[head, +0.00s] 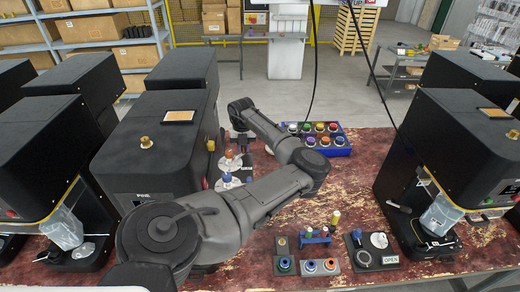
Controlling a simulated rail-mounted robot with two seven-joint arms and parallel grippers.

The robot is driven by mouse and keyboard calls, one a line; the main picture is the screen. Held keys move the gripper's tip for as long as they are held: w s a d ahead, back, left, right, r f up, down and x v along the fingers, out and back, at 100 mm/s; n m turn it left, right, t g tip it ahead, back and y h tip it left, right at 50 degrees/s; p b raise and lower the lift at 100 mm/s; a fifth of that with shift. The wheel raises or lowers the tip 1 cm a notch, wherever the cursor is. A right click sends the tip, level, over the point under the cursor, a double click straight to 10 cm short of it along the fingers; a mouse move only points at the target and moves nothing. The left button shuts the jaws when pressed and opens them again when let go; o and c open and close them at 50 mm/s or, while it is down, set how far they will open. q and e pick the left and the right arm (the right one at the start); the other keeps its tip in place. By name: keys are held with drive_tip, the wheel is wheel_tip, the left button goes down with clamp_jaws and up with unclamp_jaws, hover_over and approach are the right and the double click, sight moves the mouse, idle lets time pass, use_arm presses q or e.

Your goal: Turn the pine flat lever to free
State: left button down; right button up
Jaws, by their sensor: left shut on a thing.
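The black machine with a small plate reading PINE (142,198) stands left of centre. My left arm reaches across its front and bends back to its right side. My left gripper (240,140) is there, low beside the machine, small and partly hidden by my own wrist. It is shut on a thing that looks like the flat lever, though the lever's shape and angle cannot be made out. A small lettered plate (248,161) lies just below the gripper. My right gripper is not in view.
Round pale dials with orange (229,154) and blue (226,178) knobs stand by the machine. A blue tray (340,149) of coloured caps lies behind my forearm. Small fixtures, one marked OPEN (390,260), stand front right. Another black machine (450,150) is at right. Worn red bench shows between.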

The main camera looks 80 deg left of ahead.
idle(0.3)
use_arm(q)
drive_tip(key=c, duration=1)
unclamp_jaws()
drive_tip(key=shift+c, duration=0.2)
drive_tip(key=shift+r, duration=0.55)
wheel_tip(320, 180, up, 13)
drive_tip(key=b, duration=0.1)
drive_tip(key=shift+f, duration=0.15)
